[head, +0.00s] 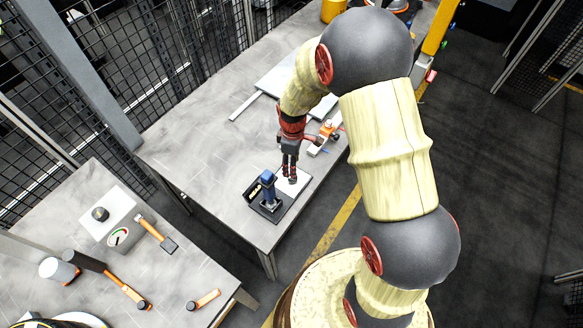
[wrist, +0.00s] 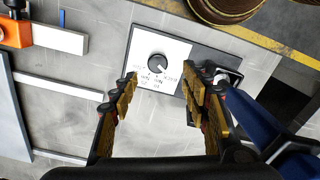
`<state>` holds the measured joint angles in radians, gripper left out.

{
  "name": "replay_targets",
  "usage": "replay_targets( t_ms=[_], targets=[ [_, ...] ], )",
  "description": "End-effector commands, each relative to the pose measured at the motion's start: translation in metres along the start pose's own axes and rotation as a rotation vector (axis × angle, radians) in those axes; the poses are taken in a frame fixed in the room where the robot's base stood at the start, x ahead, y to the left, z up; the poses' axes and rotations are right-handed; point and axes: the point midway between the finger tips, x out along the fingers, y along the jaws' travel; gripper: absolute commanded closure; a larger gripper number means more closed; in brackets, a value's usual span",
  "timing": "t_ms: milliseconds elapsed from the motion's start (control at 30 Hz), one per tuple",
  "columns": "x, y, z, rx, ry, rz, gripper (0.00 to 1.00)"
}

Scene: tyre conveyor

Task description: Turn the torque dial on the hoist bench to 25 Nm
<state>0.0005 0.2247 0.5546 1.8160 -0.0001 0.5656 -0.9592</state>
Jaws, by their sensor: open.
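The torque dial (wrist: 157,64) is a round black knob on a white panel (wrist: 143,45) with printed markings around its lower side. The markings are too small to read surely, and I cannot tell the setting. In the head view the white panel (head: 299,178) lies on the grey bench, and my gripper hides the knob. My gripper (head: 291,179) points down over the panel. In the wrist view my gripper (wrist: 160,82) is open and empty, its fingertips apart, appearing left and right just below the dial. I see no contact with the knob.
A blue tool (head: 268,186) stands on a black base close beside the panel; it also shows in the wrist view (wrist: 250,122). An orange clamp-like part (head: 327,130) lies behind. A separate bench (head: 60,210) at lower left holds hammers and a gauge box.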

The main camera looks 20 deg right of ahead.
Motion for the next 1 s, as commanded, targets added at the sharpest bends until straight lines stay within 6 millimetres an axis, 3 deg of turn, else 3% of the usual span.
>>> replay_targets(
  t_ms=[267, 700, 1000],
  targets=[
    [0.006, 0.004, -0.003, -0.131, 0.010, 0.016, 0.54],
    [0.067, 0.004, -0.003, -0.130, 0.011, 0.015, 0.54],
    [0.078, 0.005, -0.004, -0.129, 0.013, 0.017, 0.54]
  ],
)
